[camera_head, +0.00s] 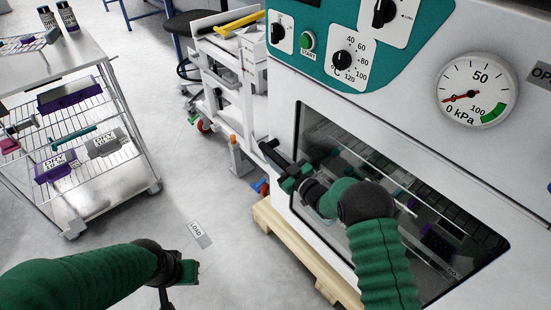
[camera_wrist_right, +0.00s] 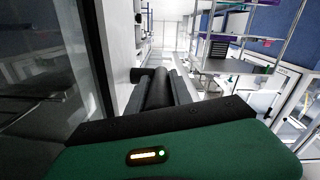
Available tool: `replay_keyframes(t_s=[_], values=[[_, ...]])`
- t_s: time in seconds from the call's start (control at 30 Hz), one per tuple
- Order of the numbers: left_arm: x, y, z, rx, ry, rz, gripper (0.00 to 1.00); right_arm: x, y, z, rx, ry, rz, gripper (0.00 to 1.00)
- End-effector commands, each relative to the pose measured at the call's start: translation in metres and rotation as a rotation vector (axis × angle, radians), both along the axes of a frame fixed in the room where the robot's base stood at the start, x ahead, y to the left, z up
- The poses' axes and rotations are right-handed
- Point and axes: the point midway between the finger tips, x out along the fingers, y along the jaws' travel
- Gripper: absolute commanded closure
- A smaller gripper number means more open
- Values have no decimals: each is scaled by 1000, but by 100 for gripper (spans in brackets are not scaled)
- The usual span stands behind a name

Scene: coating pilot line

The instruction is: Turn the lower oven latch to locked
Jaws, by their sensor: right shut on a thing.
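The white oven (camera_head: 284,88) fills the right side of the head view, with its dark glass door (camera_head: 330,135) below the controls. The lower oven latch (camera_head: 268,146) is a black handle at the left edge of the door, partly hidden by my gripper. My right gripper (camera_head: 284,164) is shut on the latch. In the right wrist view, the black cylindrical latch handle (camera_wrist_right: 158,90) lies between the dark fingers of my right gripper (camera_wrist_right: 160,100). I cannot tell the latch's exact angle. My left gripper (camera_head: 178,283) hangs low over the floor, away from the oven; its fingers are unclear.
A wire-shelf cart (camera_head: 150,180) with purple boxes stands at the left. A white trolley (camera_head: 232,105) with a yellow-handled tool stands behind the oven's left side. A wooden pallet (camera_head: 290,245) sits under the oven. The floor around the LOAD label (camera_head: 199,234) is clear.

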Motion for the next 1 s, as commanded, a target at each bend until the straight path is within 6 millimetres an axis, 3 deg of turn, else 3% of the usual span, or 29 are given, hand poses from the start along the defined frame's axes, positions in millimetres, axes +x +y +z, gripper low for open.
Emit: replay_keyframes(t_s=[0.8, 1.0], values=[[0, 0, 0, 0, 0, 0, 100, 0, -1, -1, -1, 2, -1, 100], [0, 0, -9, 0, 0, 0, 100, 0, -1, -6, 11, -16, -1, 100]])
